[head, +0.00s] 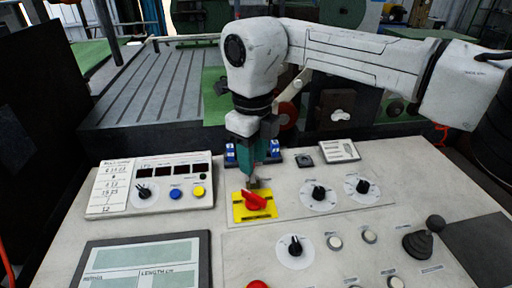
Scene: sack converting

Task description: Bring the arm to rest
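My arm reaches in from the right and bends down over the control panel (120,230). My gripper (255,181) points down, just above and behind a red rotary switch (257,201) on a yellow plate (240,211). The fingertips look close to the switch's far end, but I cannot tell whether they touch it. The fingers are small and partly dark here, so whether they are open or shut is unclear. Nothing held shows between them.
Black knobs on white dials (319,194), (295,246) stand right of and below the switch. A joystick (418,242) rises at the right. A raised box with buttons (150,186) and a screen (140,262) lie left. A ribbed metal bed (150,90) is behind.

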